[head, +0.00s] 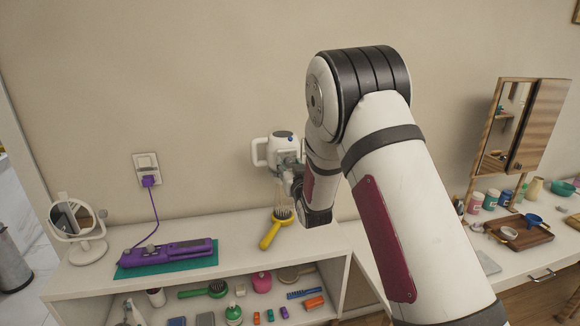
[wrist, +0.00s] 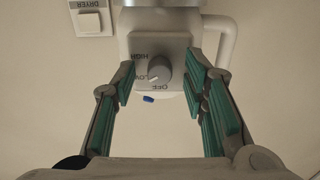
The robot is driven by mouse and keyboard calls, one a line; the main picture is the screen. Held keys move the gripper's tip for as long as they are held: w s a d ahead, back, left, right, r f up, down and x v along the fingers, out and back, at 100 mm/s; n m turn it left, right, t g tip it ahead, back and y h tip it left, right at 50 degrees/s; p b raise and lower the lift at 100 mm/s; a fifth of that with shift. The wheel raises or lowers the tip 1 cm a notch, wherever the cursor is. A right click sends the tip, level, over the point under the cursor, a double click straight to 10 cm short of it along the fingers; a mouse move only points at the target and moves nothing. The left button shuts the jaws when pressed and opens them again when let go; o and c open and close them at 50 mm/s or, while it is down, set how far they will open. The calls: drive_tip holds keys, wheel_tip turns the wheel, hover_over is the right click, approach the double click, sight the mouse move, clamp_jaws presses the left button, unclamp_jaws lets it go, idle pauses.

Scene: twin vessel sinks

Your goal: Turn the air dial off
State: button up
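The air dial (wrist: 159,69) is a round grey knob on a pale box, centred in the wrist view. The labels HIGH, LOW and OFF around it appear upside down. A light mark on the knob seems to point toward LOW. My gripper (wrist: 161,86) is open, with green-padded fingers to the left and right of the dial and a gap on both sides. In the head view, the white dryer unit (head: 262,153) is on the wall, and my gripper (head: 287,160) is in front of it, partly hiding it; the dial does not show there.
A switch labelled DRYER (wrist: 90,22) is at the upper left of the wrist view. Below the unit, a yellow brush (head: 269,236) rests on the white counter (head: 235,262). A purple straightener (head: 168,252) lies on a green mat at left. A mirror cabinet (head: 520,125) stands at right.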

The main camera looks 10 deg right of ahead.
drive_tip(key=shift+c, duration=0.2)
clamp_jaws()
drive_tip(key=n, duration=0.5)
drive_tip(key=shift+n+p, duration=0.3)
drive_tip(key=shift+n, duration=0.1)
drive_tip(key=n+p, duration=0.1)
drive_tip(key=n, duration=0.5)
idle(0.3)
